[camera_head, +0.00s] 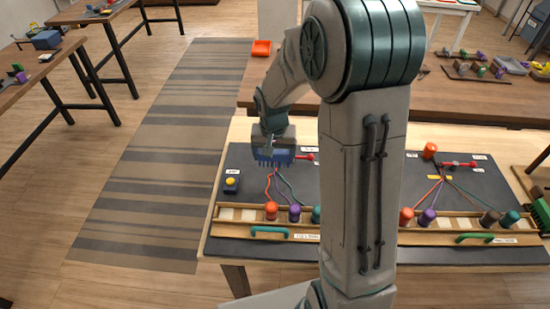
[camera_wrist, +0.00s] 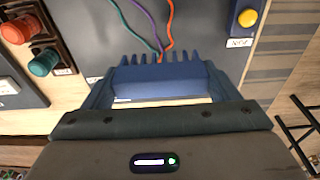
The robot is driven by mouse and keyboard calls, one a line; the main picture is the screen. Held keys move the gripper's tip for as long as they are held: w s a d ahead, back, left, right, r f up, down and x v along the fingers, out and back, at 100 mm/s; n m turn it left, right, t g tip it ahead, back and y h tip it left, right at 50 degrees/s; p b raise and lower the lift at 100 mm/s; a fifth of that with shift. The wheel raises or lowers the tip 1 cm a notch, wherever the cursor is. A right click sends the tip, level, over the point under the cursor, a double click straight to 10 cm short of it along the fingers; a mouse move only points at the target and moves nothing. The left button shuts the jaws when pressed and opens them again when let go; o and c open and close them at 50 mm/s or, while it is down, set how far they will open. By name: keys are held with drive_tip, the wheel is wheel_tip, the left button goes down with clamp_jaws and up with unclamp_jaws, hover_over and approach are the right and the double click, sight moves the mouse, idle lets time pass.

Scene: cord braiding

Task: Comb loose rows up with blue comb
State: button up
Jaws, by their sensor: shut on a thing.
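The blue comb (camera_head: 275,156) is held in my gripper (camera_head: 273,146), its teeth pointing down toward the dark work mat (camera_head: 247,170). It also shows in the wrist view (camera_wrist: 160,77), between the jaws, with its row of teeth at the far side. My gripper is shut on it. Red, purple and teal cords (camera_wrist: 146,25) run from near the comb's teeth to bobbins: red (camera_head: 271,210), purple (camera_head: 294,213) and teal (camera_head: 316,214). In the wrist view the cords meet at the comb's teeth. I cannot tell whether the teeth touch the braid. My arm hides the mat's middle.
A blue box with a yellow button (camera_head: 231,186) stands left of the comb. A wooden bobbin rack with a teal handle (camera_head: 268,230) lies in front. A second cord station with bobbins (camera_head: 489,218) is at right. An orange tray (camera_head: 261,47) sits on the table behind.

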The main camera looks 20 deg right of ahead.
drive_tip(key=shift+f+b, duration=3.1)
drive_tip(key=shift+f, duration=1.25)
drive_tip(key=shift+w+d, duration=0.1)
drive_tip(key=shift+w, duration=0.05)
drive_tip(key=shift+w+d, duration=0.25)
drive_tip(key=shift+w, duration=0.6)
drive_tip(key=shift+r, duration=0.1)
drive_tip(key=shift+s+a+r+p, duration=0.15)
drive_tip(key=shift+r+p, duration=0.85)
drive_tip(key=shift+r, duration=0.5)
drive_tip(key=shift+s+d+r+p, duration=0.1)
drive_tip(key=shift+s+r+p, duration=0.1)
drive_tip(key=shift+r+p, duration=1.05)
drive_tip(key=shift+s+a+r+p, duration=0.15)
drive_tip(key=shift+r+p, duration=0.55)
drive_tip(key=shift+r, duration=1.05)
drive_tip(key=shift+d+f, duration=0.1)
